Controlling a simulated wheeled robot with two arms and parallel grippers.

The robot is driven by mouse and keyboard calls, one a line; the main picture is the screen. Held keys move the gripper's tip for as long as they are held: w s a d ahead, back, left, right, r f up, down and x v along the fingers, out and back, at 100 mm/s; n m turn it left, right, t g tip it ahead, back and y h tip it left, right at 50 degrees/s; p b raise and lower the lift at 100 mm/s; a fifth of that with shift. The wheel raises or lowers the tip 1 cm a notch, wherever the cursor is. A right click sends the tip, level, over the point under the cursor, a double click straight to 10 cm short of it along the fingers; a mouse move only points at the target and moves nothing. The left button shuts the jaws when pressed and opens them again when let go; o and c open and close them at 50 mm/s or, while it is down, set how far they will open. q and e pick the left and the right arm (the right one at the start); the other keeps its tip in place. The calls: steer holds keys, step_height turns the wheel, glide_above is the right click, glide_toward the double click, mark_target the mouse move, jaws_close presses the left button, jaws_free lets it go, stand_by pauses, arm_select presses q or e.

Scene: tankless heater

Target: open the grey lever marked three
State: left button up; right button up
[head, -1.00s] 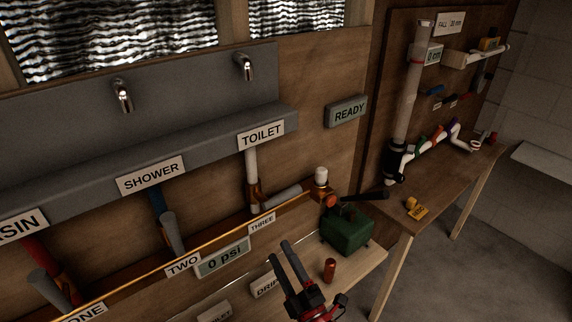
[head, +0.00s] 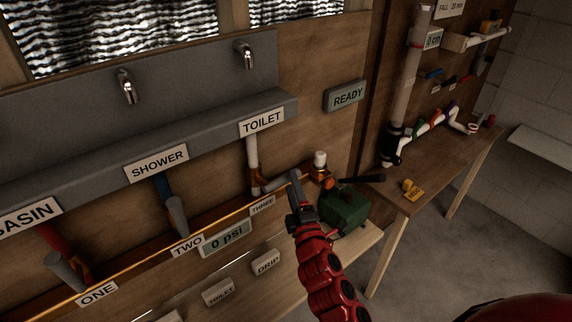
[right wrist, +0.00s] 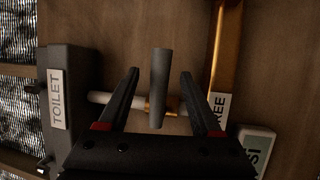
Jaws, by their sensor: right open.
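The grey lever (head: 279,185) above the sign THREE (head: 262,205) sticks out sideways from a brass fitting on the white TOILET pipe (head: 252,160). In the right wrist view the lever (right wrist: 158,85) lies lengthwise between the two fingers, with a gap on each side. My right gripper (head: 299,193) is open at the lever's outer end and hides part of it. In the right wrist view the gripper (right wrist: 160,76) shows both fingers spread. The lever's contact with the fingers is not visible. My left gripper is not in view.
A green box (head: 344,209) with an orange-and-black tool stands on the bench just right of my gripper. The SHOWER lever (head: 177,216) and BASIN lever (head: 66,271) are to the left. A gauge (head: 225,236) reads 0 psi. A side table (head: 425,180) stands at right.

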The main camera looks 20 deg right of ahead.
steer(key=w+r+p, duration=0.1)
steer(key=w, duration=0.5)
steer(key=shift+w+p, duration=0.15)
steer(key=shift+p, duration=0.2)
steer(key=shift+d, duration=0.1)
jaws_close()
stand_by(1.0)
